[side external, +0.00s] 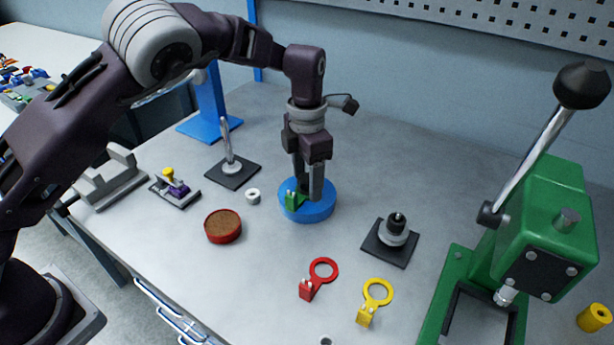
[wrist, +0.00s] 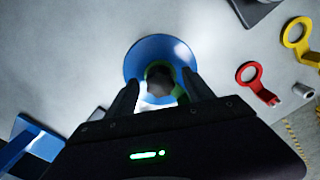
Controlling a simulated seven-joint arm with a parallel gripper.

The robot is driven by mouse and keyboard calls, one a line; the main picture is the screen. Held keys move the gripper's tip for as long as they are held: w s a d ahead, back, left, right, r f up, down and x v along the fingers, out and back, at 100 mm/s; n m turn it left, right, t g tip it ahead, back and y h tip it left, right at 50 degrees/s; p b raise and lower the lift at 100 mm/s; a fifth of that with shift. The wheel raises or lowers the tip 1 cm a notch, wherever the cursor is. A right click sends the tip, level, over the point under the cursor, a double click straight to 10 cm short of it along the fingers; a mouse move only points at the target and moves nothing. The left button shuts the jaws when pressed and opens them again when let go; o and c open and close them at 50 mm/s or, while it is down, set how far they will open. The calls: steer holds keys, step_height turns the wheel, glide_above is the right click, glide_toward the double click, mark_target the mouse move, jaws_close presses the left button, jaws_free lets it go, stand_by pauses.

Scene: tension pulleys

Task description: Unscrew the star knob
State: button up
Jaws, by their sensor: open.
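A round blue base (side external: 318,213) stands on the table in the side external view; it also shows in the wrist view (wrist: 140,58). A green tabbed part (side external: 292,199) sits on it. A dark knob (wrist: 160,75), likely the star knob, is at its middle in the wrist view, blurred and shaded; its star shape cannot be made out. My gripper (side external: 307,190) points straight down over the blue base. Its open fingers (wrist: 162,88) are on either side of the dark knob. Contact cannot be told. In the side external view the fingers largely hide the knob.
Red (side external: 323,270) and yellow (side external: 377,292) ring tools lie in front. A black plate with a post and knob (side external: 397,225) is to the right, before a green lever press (side external: 540,230). A red round dish (side external: 223,226) and white ring (side external: 253,196) are left.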

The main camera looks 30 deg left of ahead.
steer(key=m, duration=1.2)
steer(key=shift+m, duration=0.4)
steer(key=m, duration=1)
jaws_close()
steer(key=n, duration=1.1)
steer(key=shift+n, duration=0.3)
steer(key=n, duration=0.5)
steer(key=shift+n, duration=0.3)
jaws_free()
